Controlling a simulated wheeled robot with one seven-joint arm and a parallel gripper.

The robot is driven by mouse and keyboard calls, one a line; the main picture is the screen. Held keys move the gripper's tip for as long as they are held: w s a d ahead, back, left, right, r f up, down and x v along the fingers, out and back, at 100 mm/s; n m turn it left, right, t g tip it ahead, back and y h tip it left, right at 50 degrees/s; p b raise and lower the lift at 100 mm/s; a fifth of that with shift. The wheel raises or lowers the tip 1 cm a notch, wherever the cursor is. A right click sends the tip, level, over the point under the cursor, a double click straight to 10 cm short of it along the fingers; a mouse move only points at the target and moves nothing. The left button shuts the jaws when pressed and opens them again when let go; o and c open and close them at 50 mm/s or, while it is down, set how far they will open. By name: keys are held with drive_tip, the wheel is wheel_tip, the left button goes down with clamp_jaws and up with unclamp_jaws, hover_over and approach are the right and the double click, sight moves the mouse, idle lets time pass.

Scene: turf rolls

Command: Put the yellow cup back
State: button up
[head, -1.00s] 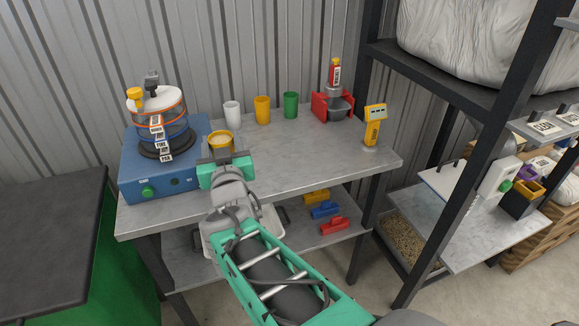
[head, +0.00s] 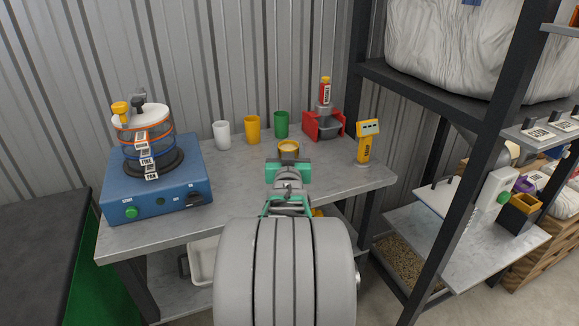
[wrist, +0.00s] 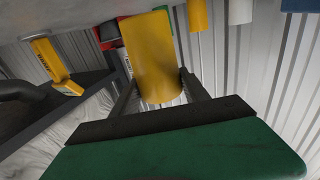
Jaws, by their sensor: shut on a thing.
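A yellow cup (head: 289,147) is in my gripper (head: 288,163), with its rim up, in front of the green cup in the head view. In the wrist view the cup (wrist: 152,50) stands between the two dark fingers of my gripper (wrist: 160,82), which are shut on it. I cannot tell how high its base is over the bench. A second yellow cup (head: 252,130) stands at the back of the bench, between a white cup (head: 222,136) and a green cup (head: 281,124). My gripper hides part of the held cup.
The grey metal bench (head: 225,190) has a blue sieve shaker (head: 155,185) at left. A red holder (head: 311,125) with a bottle stands at back right, and a yellow device (head: 367,142) near the right end. A dark rack post (head: 455,180) rises at right.

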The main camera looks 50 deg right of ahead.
drive_tip(key=shift+d+f+b, duration=0.2)
drive_tip(key=shift+f+b, duration=0.2)
drive_tip(key=shift+f, duration=0.55)
drive_tip(key=shift+d+f+b, duration=0.2)
drive_tip(key=shift+f+b, duration=0.2)
drive_tip(key=shift+f, duration=0.55)
drive_tip(key=shift+f, duration=0.2)
drive_tip(key=o, duration=1.6)
